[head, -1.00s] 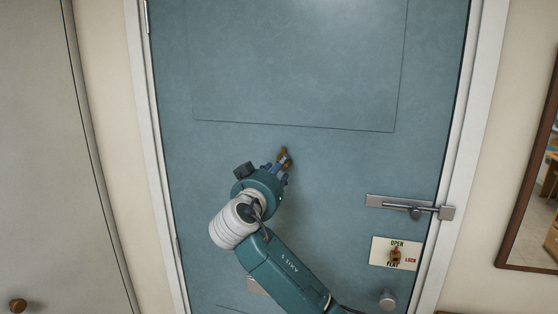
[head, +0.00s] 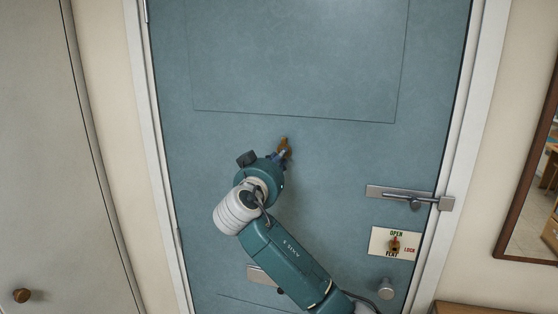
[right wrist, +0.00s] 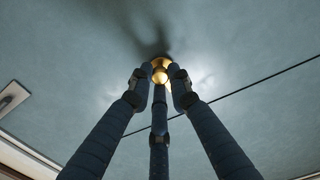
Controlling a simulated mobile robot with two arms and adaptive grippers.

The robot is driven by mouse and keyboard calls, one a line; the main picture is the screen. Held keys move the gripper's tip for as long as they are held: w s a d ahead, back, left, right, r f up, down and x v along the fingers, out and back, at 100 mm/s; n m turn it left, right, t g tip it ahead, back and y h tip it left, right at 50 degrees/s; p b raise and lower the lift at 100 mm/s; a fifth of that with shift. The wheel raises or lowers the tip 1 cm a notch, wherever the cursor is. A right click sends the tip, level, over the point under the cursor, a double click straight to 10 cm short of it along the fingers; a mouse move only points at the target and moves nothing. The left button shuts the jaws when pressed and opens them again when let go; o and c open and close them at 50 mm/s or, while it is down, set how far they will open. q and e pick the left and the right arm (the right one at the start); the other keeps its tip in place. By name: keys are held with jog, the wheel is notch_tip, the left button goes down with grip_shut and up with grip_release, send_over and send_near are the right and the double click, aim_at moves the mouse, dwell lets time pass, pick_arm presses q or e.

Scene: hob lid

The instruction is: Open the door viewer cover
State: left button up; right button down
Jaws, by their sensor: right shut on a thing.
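The brass door viewer cover (head: 284,146) is on the blue-grey door (head: 330,60), just below the upper panel's lower line. In the right wrist view its rounded brass part (right wrist: 160,68) sits between the fingertips. My right gripper (head: 282,154) reaches up to it from below. Its three dark blue fingers (right wrist: 160,74) are closed around the brass part in the right wrist view. The fingertips hide part of the cover, and I cannot tell how far it is turned. My left gripper is not in view.
A framed mirror (head: 515,220) hangs at far right. The upper door is clear.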

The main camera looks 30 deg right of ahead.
jog(key=m+b, duration=0.2)
jog(key=b, duration=0.2)
jog(key=w+a+m+b, duration=0.1)
jog(key=m+b, duration=0.2)
jog(key=b, duration=0.2)
jog(key=w+m+b, duration=0.1)
jog(key=m+b, duration=0.2)
jog(key=b, duration=0.2)
jog(key=shift+a+r, duration=0.35)
jog(key=shift+r, duration=0.05)
jog(key=m+b, duration=0.1)
jog(key=r+m+b, duration=0.1)
jog(key=shift+w+a+m, duration=0.15)
jog(key=shift+a+m, duration=0.05)
jog(key=shift+m, duration=0.2)
jog(key=m, duration=0.2)
jog(key=r+m+b, duration=0.1)
jog(key=shift+w+a+r+m, duration=0.1)
jog(key=shift+w+a+m, duration=0.1)
jog(key=shift+m, duration=0.2)
jog(key=shift+r+m, duration=0.3)
jog(key=shift+m, duration=0.8)
jog(key=shift+r+m, duration=0.3)
jog(key=shift+m, duration=0.8)
